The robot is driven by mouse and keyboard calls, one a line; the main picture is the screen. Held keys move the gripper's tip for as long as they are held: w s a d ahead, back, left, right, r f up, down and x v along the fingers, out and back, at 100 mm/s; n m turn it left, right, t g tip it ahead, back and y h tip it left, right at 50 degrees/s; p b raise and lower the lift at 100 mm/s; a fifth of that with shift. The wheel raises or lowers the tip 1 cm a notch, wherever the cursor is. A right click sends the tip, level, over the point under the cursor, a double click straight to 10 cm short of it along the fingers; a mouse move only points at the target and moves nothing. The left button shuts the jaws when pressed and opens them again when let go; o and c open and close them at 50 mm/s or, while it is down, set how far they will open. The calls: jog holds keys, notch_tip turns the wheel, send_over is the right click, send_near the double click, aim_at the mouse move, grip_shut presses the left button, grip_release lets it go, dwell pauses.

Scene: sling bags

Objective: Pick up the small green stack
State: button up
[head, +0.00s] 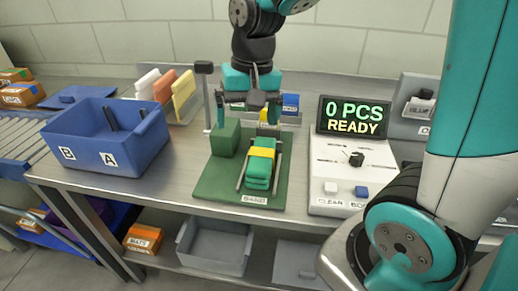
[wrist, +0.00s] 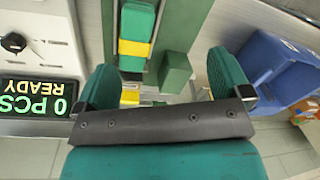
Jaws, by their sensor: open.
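The small green stack (head: 258,180), a flat folded-looking pile with a yellow band around it, lies between thin rails on a green base plate (head: 215,187). In the wrist view the stack (wrist: 136,22) is at the top, beyond my fingers. My gripper (wrist: 165,82) is open and empty, with its two teal fingers wide apart. In the head view my gripper (head: 246,110) is behind the stack and apart from it, partly hidden by the fixture.
A green block (head: 224,138) stands left of the stack, and a dark post rises behind it. A blue bin (head: 125,160) is at the left. A white control panel (head: 350,185) with a display reading "0 PCS READY" (head: 354,116) is at the right.

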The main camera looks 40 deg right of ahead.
aim_at(261, 152)
jog(key=w+d+f+m+h, duration=0.1)
jog(key=w+d+m, duration=0.35)
jog(key=d, duration=0.25)
jog(key=shift+m, duration=0.35)
jog(key=f+p, duration=0.1)
jog(key=f, duration=0.9)
jog(key=shift+s+f, duration=0.15)
jog(key=shift+s, duration=0.05)
jog(key=shift+w+a+f+p, duration=0.1)
jog(key=shift+f+p, duration=0.35)
jog(key=shift+f, duration=1.15)
jog(key=shift+a+f+p, duration=0.1)
jog(key=shift+f+p, duration=0.3)
jog(key=shift+f, duration=1.2)
jog(key=c, duration=1.2)
jog(key=shift+r, duration=0.1)
